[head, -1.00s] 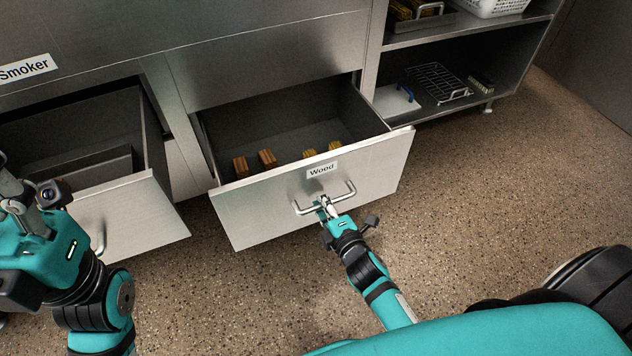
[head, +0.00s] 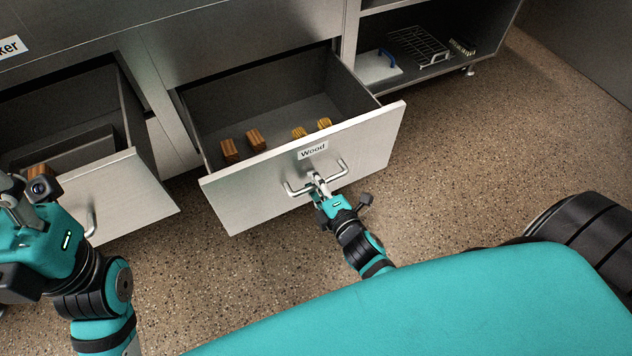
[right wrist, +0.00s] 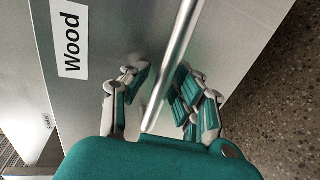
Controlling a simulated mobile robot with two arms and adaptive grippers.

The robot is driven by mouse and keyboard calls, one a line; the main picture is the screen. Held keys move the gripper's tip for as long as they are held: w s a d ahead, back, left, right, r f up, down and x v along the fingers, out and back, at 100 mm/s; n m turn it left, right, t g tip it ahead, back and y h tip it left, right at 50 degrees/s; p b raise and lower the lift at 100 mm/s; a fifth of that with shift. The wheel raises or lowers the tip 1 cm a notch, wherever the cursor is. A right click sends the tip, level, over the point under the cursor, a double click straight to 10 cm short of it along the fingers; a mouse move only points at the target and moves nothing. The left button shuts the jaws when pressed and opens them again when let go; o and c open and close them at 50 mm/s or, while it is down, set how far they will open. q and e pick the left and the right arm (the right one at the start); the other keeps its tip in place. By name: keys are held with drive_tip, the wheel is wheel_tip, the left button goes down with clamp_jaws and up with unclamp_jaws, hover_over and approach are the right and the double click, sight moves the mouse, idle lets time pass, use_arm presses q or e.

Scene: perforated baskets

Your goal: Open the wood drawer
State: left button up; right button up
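The wood drawer (head: 262,195) has a metal front with a "Wood" label and is pulled well out of the cabinet. The label (right wrist: 70,40) also shows in the right wrist view. Its bar handle (head: 298,188) sits below the label. My right gripper (head: 319,186) is at the handle. In the right wrist view the handle bar (right wrist: 178,55) passes between its fingers, with a visible gap on the left side, so it looks open around the bar. My left gripper (head: 20,190) is at the left edge near another drawer; its fingertips are unclear.
Several wood blocks (head: 255,139) lie inside the wood drawer. A second open drawer (head: 135,195) stands to its left, with a block partly visible behind my left gripper. A shelf unit (head: 440,70) with a rack is at upper right. The speckled floor (head: 480,150) is clear to the right.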

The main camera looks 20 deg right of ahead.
drive_tip(key=shift+o, duration=0.8)
drive_tip(key=shift+s, duration=0.3)
drive_tip(key=v, duration=1.1)
drive_tip(key=shift+s, duration=0.2)
